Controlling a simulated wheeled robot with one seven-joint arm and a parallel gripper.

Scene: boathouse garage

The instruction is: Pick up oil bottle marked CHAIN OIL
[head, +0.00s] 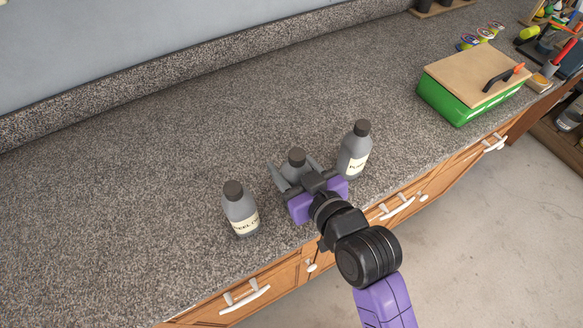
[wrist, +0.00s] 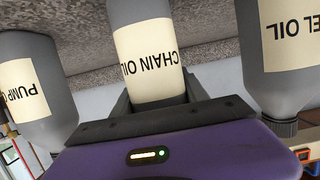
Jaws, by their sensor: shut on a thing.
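The grey bottle labelled CHAIN OIL (wrist: 148,62) stands between the two fingers of my gripper (wrist: 158,92) in the wrist view, its cream label facing the camera and the picture upside down. In the head view the same bottle (head: 296,158) shows its dark cap and shoulder; its lower part is hidden behind my gripper (head: 295,175). My gripper is shut on this bottle from the counter's front side. The bottle looks upright; I cannot tell whether its base touches the counter.
A similar bottle, label ending EEL OIL (head: 240,210), stands close on the left. Another, its label starting PUMP (head: 354,150), stands close on the right. A green box with a wooden lid (head: 455,100) is farther right. The speckled counter (head: 130,190) is clear at left and behind.

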